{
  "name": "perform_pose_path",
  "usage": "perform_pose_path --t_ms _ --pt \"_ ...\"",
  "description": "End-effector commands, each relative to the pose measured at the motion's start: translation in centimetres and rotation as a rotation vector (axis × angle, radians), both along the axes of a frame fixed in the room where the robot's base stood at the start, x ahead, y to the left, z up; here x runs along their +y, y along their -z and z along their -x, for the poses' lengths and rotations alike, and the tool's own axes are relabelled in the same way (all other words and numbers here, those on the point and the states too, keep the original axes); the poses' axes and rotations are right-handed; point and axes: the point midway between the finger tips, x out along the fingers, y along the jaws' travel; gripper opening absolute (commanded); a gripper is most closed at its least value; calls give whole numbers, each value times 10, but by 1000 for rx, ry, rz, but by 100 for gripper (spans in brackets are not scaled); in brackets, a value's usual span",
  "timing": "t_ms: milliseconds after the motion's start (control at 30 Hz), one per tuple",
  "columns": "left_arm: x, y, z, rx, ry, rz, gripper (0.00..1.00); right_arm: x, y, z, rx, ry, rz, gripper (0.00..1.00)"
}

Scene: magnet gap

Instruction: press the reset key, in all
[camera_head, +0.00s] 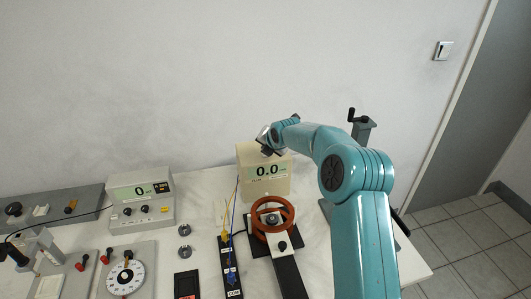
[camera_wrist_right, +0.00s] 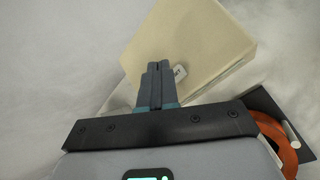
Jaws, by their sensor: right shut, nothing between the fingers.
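A beige meter box (camera_head: 250,180) with a display reading 0.0 stands at the back of the table against the wall. My right gripper (camera_head: 269,140) is over the top of this box, and my arm hides part of it. In the right wrist view the shut, empty fingers (camera_wrist_right: 158,68) point at the beige box (camera_wrist_right: 195,35). A small white key (camera_wrist_right: 180,71) with a dark mark, likely the reset key, sits just right of the fingertips. I cannot tell whether the fingers touch the box. My left gripper is not in view.
An orange-red handwheel (camera_head: 272,214) stands in front of the box; it also shows in the right wrist view (camera_wrist_right: 276,140). A grey meter (camera_head: 141,200) reading 0 stands left. A post with a black crank (camera_head: 362,126) stands right. Coloured leads lie before the box.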

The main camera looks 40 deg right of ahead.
Motion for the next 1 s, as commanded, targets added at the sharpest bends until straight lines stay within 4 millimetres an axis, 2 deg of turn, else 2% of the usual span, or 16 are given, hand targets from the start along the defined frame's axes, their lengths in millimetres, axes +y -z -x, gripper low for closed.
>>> perform_pose_path --t_ms 267,767,1000 --pt "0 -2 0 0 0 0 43 0 -3 0 -1 0 1 0" --pt "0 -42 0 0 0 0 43 0 -50 0 -2 1 1 0" --pt "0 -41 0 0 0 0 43 0 -50 0 -1 0 1 0"
